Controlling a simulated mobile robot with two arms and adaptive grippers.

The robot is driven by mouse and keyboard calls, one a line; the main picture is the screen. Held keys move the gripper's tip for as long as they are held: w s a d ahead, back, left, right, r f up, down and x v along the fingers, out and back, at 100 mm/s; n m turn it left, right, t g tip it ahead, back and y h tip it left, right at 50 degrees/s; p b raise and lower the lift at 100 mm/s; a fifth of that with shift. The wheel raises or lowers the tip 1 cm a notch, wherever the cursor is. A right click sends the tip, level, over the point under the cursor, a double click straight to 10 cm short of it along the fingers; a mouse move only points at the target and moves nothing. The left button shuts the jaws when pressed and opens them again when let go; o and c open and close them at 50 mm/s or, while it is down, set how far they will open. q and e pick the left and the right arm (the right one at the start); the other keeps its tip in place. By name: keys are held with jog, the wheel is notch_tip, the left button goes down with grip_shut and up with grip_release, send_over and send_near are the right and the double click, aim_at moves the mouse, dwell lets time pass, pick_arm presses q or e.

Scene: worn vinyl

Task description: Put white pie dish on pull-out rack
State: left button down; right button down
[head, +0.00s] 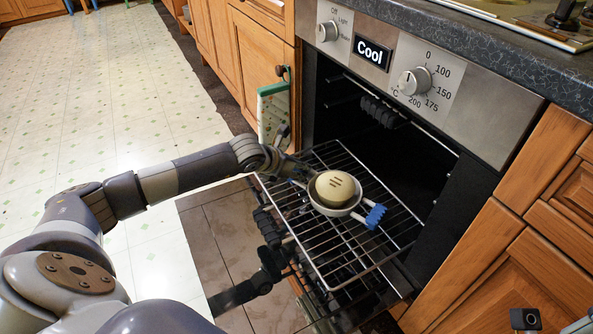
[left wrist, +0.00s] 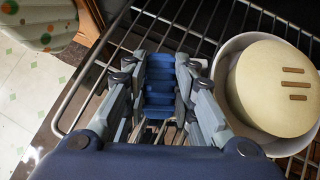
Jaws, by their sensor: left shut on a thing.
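The white pie dish (head: 336,208) holds a round cream pie (head: 335,187) with dark slits. It sits level at the pull-out rack (head: 387,248), over its wires; whether it bears fully on them is unclear.
The rack extends from the dark oven (head: 405,150) over the lowered glass door (head: 245,235). Wooden cabinets flank the oven, and a towel (head: 273,112) hangs on the left one. Bare rack wires lie in front of the dish. The floor at left is clear.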

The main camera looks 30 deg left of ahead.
pick_arm(q)
jog(key=c, duration=1.3)
grip_release()
jog(key=shift+s+r, duration=0.1)
